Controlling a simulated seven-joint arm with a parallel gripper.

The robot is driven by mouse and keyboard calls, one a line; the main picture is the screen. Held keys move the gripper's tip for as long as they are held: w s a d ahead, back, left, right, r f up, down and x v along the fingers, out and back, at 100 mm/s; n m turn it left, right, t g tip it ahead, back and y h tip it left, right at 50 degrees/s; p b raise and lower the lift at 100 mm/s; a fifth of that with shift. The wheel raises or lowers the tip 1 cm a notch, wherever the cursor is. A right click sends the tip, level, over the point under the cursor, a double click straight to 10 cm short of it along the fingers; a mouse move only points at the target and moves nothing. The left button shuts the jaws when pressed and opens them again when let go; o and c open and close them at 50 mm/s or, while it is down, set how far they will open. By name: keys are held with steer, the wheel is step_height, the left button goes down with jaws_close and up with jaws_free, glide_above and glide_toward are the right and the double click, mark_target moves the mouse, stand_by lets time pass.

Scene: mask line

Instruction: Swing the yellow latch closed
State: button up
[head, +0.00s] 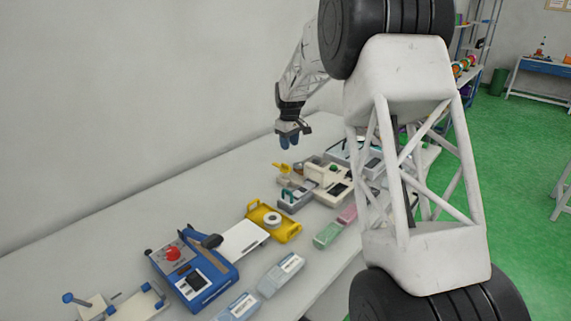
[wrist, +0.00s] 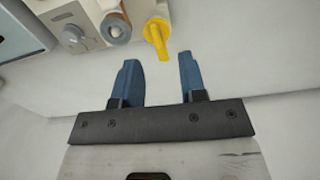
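The yellow latch (wrist: 157,38) shows in the wrist view at the top centre, as a round hub with a lever sticking out toward my gripper. In the head view a small yellow piece (head: 282,168) below my gripper appears to be the same latch, beside a cream machine. My gripper (wrist: 160,70) has its two blue fingers spread apart with nothing between them. The latch lever lies ahead of the gap, apart from the fingers. In the head view my gripper (head: 289,142) hangs above the table near the wall.
A cream machine (head: 326,187) stands close to the latch. A grey dial (wrist: 73,37) and round knob (wrist: 116,28) sit left of it. A yellow tray (head: 287,231) and a blue machine (head: 212,282) are nearer. The table strip along the wall is clear.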

mark_target(281, 169)
steer(key=shift+n, duration=0.3)
steer(key=w+f, duration=0.1)
steer(key=w+a+f, duration=0.1)
steer(key=w+f, duration=0.1)
steer(key=shift+w+a, duration=0.1)
steer(key=shift+w, duration=0.05)
steer(key=shift+f, duration=0.15)
steer(key=shift+f, duration=3.75)
jaws_close()
